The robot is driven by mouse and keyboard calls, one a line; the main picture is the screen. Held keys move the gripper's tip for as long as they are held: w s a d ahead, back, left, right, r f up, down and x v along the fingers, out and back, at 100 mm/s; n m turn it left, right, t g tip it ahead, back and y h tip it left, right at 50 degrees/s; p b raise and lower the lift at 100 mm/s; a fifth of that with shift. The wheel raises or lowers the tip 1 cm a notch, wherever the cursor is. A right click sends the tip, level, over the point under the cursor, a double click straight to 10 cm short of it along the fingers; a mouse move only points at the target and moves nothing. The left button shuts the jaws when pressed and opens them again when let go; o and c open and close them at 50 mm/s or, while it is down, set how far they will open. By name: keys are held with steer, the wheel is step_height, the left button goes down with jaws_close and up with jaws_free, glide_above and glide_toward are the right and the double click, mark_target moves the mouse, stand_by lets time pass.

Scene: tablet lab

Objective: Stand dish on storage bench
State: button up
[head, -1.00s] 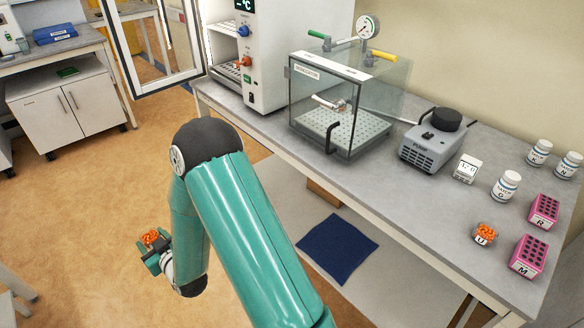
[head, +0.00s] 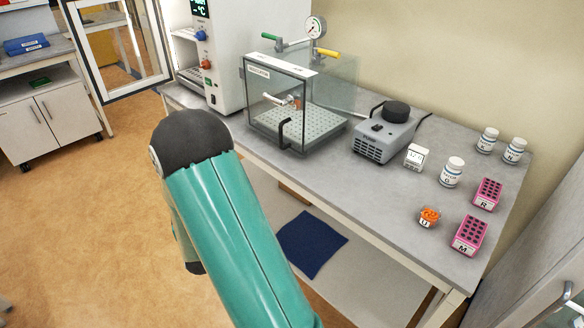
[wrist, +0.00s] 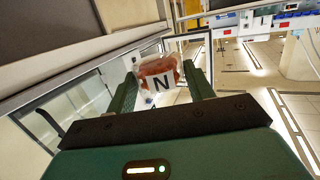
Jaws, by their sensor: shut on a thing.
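The dish (wrist: 158,80) is a small clear container with orange-red contents and a black N on a white label. In the wrist view, my gripper (wrist: 161,84) is shut on it, with a green finger on each side. In the head view the gripper and held dish are hidden behind my arm. A grey bench (head: 330,165) runs along the wall. Another bench (head: 42,54) stands at the far left; I cannot tell which is the storage bench. A similar orange-filled dish (head: 430,215), marked U, stands on the near end of the wall bench.
The wall bench carries a clear vacuum chamber (head: 290,112), a pump (head: 383,138), white bottles (head: 452,172) and pink racks (head: 487,194). An open cabinet door (head: 113,50) stands out at its far end. A pale cabinet (head: 555,270) is at right. The brown floor at left is clear.

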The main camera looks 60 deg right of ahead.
steer(key=s+d+r+m+g+h, duration=0.2)
steer(key=s+d+r+m+h, duration=0.15)
steer(key=d, duration=0.25)
steer(key=s+d+r+m+g+h, duration=0.2)
steer(key=s+d+g, duration=0.15)
steer(key=d, duration=0.35)
steer(key=s+d+r+m+g+h, duration=0.1)
steer(key=s+d+r+m+g, duration=0.3)
steer(key=s, duration=0.5)
steer(key=s+d+r+m+g+h, duration=0.1)
steer(key=s+d+r+m+g, duration=0.2)
steer(key=s+d+g, duration=0.35)
steer(key=t, duration=0.1)
glide_above(334, 172)
steer(key=a, duration=0.4)
step_height(334, 172, down, 5)
steer(key=shift+w+d+f, duration=0.1)
steer(key=shift+d+f, duration=0.05)
steer(key=shift+f, duration=0.05)
steer(key=shift+d+f, duration=0.25)
steer(key=shift+d, duration=0.3)
steer(key=d+f, duration=0.2)
steer(key=d, duration=0.1)
steer(key=shift+f, duration=0.15)
steer(key=shift+a, duration=0.1)
steer(key=o, duration=1.1)
steer(key=shift+f, duration=0.1)
steer(key=shift+c, duration=0.2)
